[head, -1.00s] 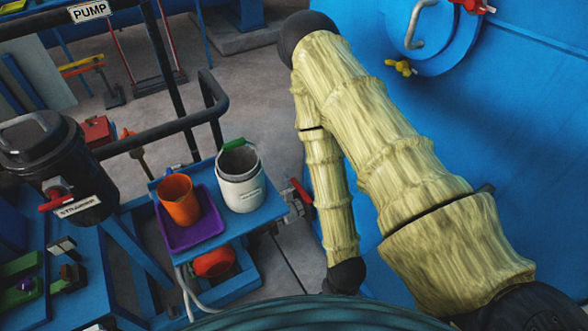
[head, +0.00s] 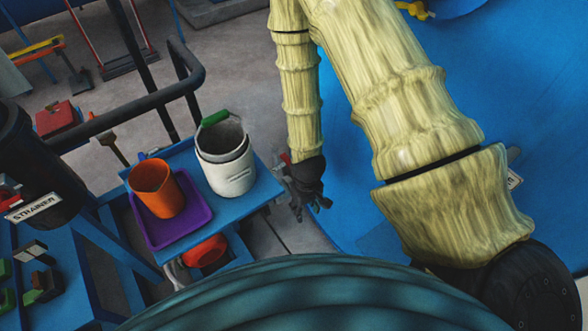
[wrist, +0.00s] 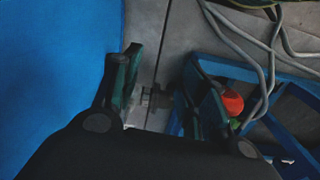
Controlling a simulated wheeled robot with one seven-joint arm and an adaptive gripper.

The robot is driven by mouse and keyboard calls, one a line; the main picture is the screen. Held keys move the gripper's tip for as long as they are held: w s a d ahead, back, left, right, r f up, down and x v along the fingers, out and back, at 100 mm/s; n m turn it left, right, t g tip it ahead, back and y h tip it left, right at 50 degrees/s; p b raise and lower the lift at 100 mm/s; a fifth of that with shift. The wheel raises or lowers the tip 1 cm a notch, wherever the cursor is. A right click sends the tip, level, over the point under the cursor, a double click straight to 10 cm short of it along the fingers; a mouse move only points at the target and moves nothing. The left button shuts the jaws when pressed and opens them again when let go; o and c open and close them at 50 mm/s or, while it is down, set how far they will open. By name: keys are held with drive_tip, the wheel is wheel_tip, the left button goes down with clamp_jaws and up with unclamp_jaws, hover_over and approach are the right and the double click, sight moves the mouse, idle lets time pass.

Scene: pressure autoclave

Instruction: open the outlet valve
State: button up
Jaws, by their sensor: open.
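The outlet valve is probably the grey fitting (head: 279,172) at the right edge of the blue cart. Only a sliver of its red handle (head: 285,158) shows in the head view; my gripper hides the rest. My gripper (head: 311,207) is open, pointing down right beside the valve. In the wrist view its two green-padded fingers stand apart (wrist: 160,72), with a grey metal fitting (wrist: 153,98) seen between them. I cannot tell whether the fingers touch it. The red handle is not clearly seen in the wrist view.
The blue cart (head: 262,192) holds a purple tray (head: 205,214) with an orange cup (head: 156,188) and a white bucket (head: 232,175). A black strainer (head: 40,170) stands left. The large blue vessel (head: 370,190) is close on the right. Hoses (wrist: 262,60) run near the cart.

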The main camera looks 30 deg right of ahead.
drive_tip(key=w+d+r+b, duration=0.1)
drive_tip(key=w+r+b, duration=0.15)
drive_tip(key=w, duration=0.35)
drive_tip(key=w+d+r+b, duration=0.1)
drive_tip(key=w+d+b, duration=0.15)
drive_tip(key=w, duration=0.25)
drive_tip(key=n+b, duration=0.1)
drive_tip(key=b, duration=0.2)
approach(288, 163)
wheel_tip(288, 163, up, 2)
drive_tip(key=s+d, duration=0.1)
drive_tip(key=s, duration=0.2)
drive_tip(key=shift+w+f, duration=0.15)
drive_tip(key=shift+f, duration=2.45)
drive_tip(key=shift+w+f, duration=0.15)
drive_tip(key=shift+f, duration=2.45)
clamp_jaws()
